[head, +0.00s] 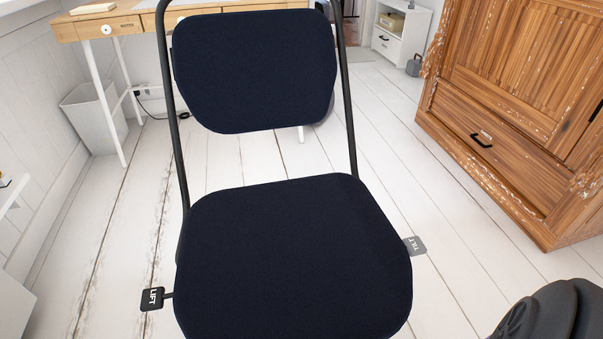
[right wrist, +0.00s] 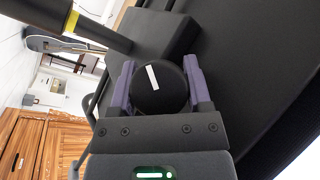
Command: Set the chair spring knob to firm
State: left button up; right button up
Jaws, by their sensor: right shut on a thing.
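The chair (head: 290,260) with dark navy seat and backrest stands in the middle of the head view. A LIFT lever tag (head: 153,298) sticks out at the seat's left and a grey TILT tag (head: 414,245) at its right. In the right wrist view the spring knob (right wrist: 161,98) is a black round knob with a white pointer line, which points up and slightly left in the picture. My right gripper (right wrist: 159,66) is shut on the knob, one purple-grey finger on each side. No firm or soft marking is readable. The knob is hidden in the head view. My left gripper is not in view.
Under the seat, a dark post with a yellow band (right wrist: 71,22) shows beside the knob. A wooden wardrobe (head: 530,110) stands at the right. A desk (head: 130,25) and a white bin (head: 95,118) are behind the chair.

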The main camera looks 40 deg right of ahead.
dwell(0.4)
jog(key=o, duration=1.3)
jog(key=s, duration=1.3)
jog(key=shift+s+a+f, duration=0.1)
jog(key=shift+f, duration=0.05)
